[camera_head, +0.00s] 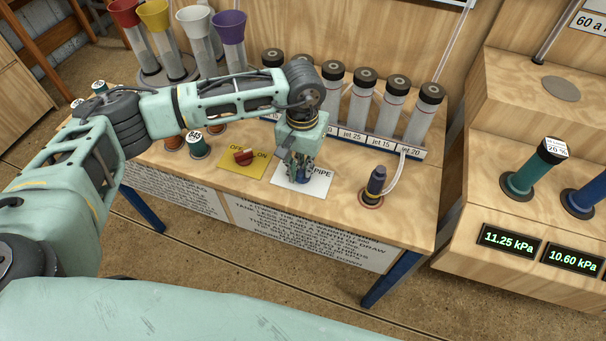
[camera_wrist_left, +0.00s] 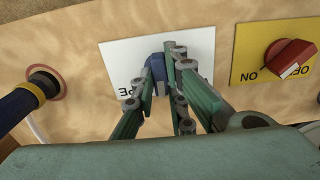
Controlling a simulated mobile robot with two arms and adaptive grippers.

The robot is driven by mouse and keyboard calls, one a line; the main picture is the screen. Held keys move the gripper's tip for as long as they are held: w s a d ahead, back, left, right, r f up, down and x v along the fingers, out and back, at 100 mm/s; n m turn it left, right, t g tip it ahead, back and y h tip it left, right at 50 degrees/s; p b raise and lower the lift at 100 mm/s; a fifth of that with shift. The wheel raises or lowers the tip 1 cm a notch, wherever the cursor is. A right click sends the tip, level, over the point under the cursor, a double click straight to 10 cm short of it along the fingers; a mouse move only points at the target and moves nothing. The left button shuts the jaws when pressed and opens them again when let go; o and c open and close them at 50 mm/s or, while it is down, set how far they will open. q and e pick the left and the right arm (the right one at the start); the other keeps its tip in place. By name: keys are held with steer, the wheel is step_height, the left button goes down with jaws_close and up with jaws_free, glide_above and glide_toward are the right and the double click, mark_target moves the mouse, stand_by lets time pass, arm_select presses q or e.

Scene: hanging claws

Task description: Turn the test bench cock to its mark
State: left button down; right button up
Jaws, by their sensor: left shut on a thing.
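A white plate (camera_head: 318,189) lettered "PIPE" lies on the bench top, and it also shows in the left wrist view (camera_wrist_left: 203,45). On it, in the left wrist view, is a blue handle (camera_wrist_left: 157,66), which looks like the cock. My left gripper (camera_head: 298,178) points down over the plate; in the left wrist view its fingers (camera_wrist_left: 163,82) are closed about the blue handle. The fingers hide most of the handle and any mark by it. My right gripper is not in view.
A red knob (camera_head: 243,157) on a yellow OFF/ON plate (camera_head: 232,169) sits close to the left. A dark blue upright part (camera_head: 376,181) with a hose stands to the right. Labelled jet tubes (camera_head: 360,101) line the back. The front bench edge is clear.

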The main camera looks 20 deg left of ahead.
arm_select(q)
steer(key=shift+f+m+b, duration=0.1)
steer(key=shift+m+b, duration=0.9)
steer(key=shift+m, duration=0.4)
steer(key=shift+m+b, duration=0.6)
steer(key=shift+b, duration=0.3)
steer(key=m+b, duration=0.3)
steer(key=shift+m, duration=0.4)
steer(key=c, duration=2.2)
jaws_free()
steer(key=shift+b, duration=0.3)
steer(key=o, duration=0.8)
steer(key=shift+c, duration=0.2)
